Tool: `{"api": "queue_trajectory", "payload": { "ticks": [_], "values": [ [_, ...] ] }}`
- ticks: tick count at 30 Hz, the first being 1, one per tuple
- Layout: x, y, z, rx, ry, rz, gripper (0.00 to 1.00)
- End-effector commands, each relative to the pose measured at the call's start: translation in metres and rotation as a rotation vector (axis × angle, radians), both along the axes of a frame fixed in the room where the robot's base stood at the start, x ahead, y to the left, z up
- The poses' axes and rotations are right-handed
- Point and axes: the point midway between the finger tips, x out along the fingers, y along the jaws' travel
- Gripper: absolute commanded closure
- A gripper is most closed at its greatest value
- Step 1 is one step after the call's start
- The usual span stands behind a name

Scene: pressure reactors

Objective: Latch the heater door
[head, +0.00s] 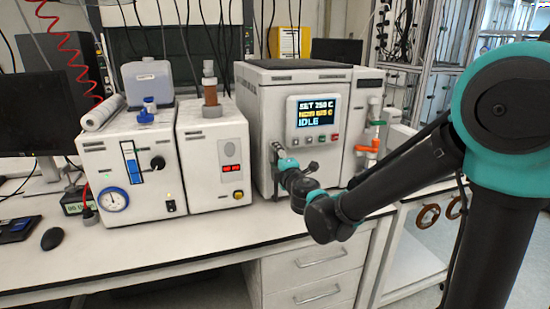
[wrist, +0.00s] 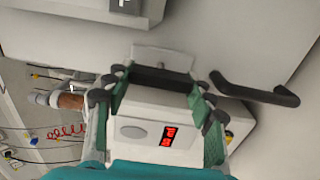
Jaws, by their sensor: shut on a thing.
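The heater (head: 320,85) is the large white box in the middle of the bench, its screen reading IDLE. Its door (head: 335,165) is the pale front panel below the screen; it looks about flush, but I cannot tell if it is fully seated. A black door handle (head: 312,166) sticks out from it, also in the wrist view (wrist: 255,92). My gripper (head: 279,153) is at the door's left edge, left of the handle. In the wrist view its fingers are shut on the dark latch lever (wrist: 160,76), in front of a small metal plate (wrist: 163,57). My gripper hides much of the latch.
A white unit with a red display (head: 215,160) stands close on the left, near my gripper. Left of it is a unit with a gauge (head: 125,165). Glassware with orange parts (head: 373,140) stands right of the heater. The bench front (head: 200,240) is clear.

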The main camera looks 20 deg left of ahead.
Motion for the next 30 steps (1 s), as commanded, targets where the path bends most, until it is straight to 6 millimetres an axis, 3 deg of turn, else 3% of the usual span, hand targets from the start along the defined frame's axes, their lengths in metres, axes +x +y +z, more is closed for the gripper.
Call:
{"api": "queue_trajectory", "payload": {
  "ticks": [6, 17, 30],
  "values": [
    [0.0, 0.0, 0.0, 0.001, 0.001, -0.001, 0.24],
    [-0.003, -0.002, 0.0, 0.0, 0.0, 0.0, 0.24],
    [-0.065, -0.044, 0.0, 0.0, 0.0, 0.001, 0.24]
  ]
}}
